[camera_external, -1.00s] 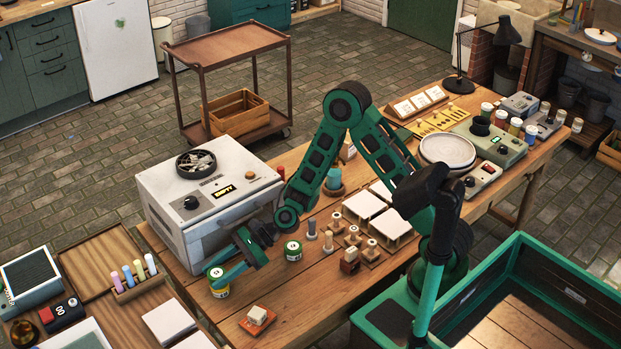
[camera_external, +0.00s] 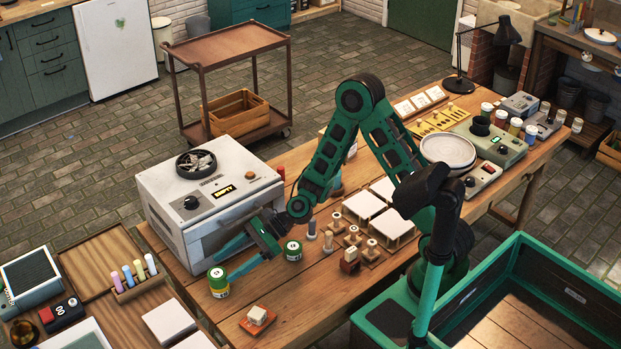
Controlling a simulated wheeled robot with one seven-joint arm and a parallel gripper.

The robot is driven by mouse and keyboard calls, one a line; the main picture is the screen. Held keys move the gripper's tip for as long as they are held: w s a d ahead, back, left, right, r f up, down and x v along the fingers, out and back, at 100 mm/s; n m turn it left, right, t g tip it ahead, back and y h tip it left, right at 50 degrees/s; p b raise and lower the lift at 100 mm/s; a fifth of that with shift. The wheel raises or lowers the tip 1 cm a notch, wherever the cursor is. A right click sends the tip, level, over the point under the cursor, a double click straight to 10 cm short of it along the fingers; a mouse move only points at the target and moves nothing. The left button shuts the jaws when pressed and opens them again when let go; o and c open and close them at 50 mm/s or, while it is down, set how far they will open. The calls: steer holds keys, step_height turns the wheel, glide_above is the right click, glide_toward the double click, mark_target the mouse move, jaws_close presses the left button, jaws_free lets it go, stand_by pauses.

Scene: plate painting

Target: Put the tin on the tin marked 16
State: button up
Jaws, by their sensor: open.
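A green-and-yellow tin shape (camera_external: 218,284) stands upright near the table's front left edge. It is taller than the other tin and looks like one tin on another, but the seam and any number are too small to make out. Another tin (camera_external: 293,252), white with a green rim and lid, stands upright alone to the right. My gripper (camera_external: 226,264) is open and empty, its two fingers spread just right of and behind the taller shape's top. I cannot tell whether the lower fingertip touches it.
A white kiln-like box (camera_external: 208,205) stands close behind my gripper. Several small stamps (camera_external: 353,236) stand to the right of the lone tin. An orange block with a pale top (camera_external: 257,318) lies at the front. The wood between is clear.

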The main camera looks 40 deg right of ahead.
steer(key=v, duration=0.7)
steer(key=shift+d, duration=0.2)
steer(key=shift+d+r, duration=0.1)
